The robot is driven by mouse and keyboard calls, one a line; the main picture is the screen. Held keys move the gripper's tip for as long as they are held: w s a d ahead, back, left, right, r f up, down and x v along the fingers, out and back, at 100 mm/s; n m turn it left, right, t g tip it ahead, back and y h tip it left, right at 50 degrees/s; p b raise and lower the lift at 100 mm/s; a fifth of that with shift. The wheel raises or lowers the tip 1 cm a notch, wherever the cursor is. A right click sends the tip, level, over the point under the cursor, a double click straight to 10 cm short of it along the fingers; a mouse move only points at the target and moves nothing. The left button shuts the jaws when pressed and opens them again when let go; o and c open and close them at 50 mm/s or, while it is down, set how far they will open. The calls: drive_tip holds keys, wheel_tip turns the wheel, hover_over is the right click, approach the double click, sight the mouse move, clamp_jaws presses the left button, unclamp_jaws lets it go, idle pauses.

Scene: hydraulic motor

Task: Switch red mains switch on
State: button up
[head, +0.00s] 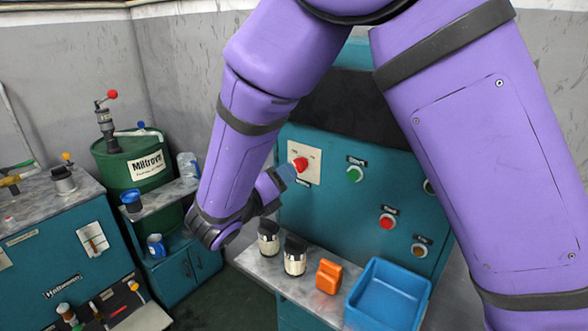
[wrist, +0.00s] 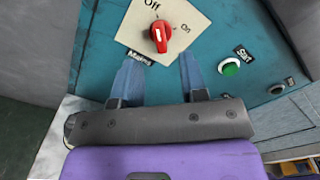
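The red mains switch (wrist: 159,36) is a rotary knob on a cream plate (wrist: 185,14) marked Off and On, with a Mains label below it. In the head view the red switch (head: 300,164) shows on the teal panel. My gripper (wrist: 160,72) is open, with its two blue fingers apart and nothing between them. The knob lies just beyond the fingertips, roughly centred between them. In the head view my gripper (head: 284,175) is close to the switch, partly hidden by my arm.
A green Start button (head: 355,174), a red button (head: 387,222) and an orange button (head: 419,250) are on the same panel. A green drum (head: 118,172) stands left.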

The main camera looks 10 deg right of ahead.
sight(296, 168)
drive_tip(key=shift+x, duration=2.4)
clamp_jaws()
